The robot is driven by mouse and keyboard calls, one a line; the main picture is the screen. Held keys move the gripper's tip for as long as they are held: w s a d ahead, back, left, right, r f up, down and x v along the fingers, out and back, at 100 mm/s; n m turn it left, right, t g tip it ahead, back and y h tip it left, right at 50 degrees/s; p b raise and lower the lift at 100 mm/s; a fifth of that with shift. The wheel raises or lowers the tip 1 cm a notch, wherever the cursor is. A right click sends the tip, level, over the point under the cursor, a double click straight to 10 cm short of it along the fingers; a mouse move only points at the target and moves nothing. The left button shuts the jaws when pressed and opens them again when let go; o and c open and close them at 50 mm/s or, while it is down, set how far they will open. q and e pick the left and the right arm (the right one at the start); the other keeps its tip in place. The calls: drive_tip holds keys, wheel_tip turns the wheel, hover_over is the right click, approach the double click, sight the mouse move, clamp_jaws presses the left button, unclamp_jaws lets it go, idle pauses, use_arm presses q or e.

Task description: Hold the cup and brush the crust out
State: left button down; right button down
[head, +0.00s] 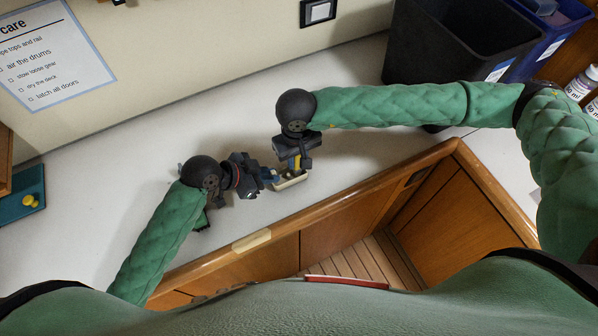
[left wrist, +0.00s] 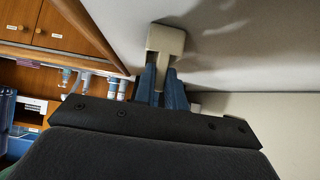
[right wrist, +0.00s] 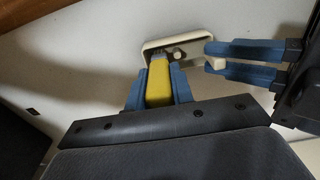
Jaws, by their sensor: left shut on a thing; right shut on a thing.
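The cream cup (head: 291,182) is a shallow, box-like piece near the counter's front edge. My left gripper (head: 270,177) is shut on its tab, which shows between the blue fingers in the left wrist view (left wrist: 165,40). My right gripper (head: 294,166) is shut on the yellow handle of the brush (right wrist: 159,84), directly over the cup. In the right wrist view the brush's far end meets the open cup (right wrist: 150,47). The bristles and any crust are hidden or too small to tell. I cannot tell whether the cup touches the counter.
The white counter (head: 110,180) is mostly clear, with a wooden front edge (head: 330,202). A black bin (head: 440,45) and a blue bin (head: 545,35) stand at the back right. A teal tray (head: 22,205) with a yellow item lies at the far left. White bottles (head: 582,82) stand far right.

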drive_tip(key=shift+s+a+f, duration=0.15)
drive_tip(key=shift+a, duration=0.15)
drive_tip(key=c, duration=1.8)
unclamp_jaws()
clamp_jaws()
drive_tip(key=shift+d, duration=0.15)
drive_tip(key=shift+w+d+r, duration=0.2)
drive_tip(key=shift+w+d, duration=0.1)
drive_tip(key=shift+d, duration=0.25)
drive_tip(key=shift+c, duration=0.4)
unclamp_jaws()
clamp_jaws()
drive_tip(key=shift+s+a+f, duration=0.1)
drive_tip(key=shift+s+a, duration=0.2)
drive_tip(key=shift+a, duration=0.4)
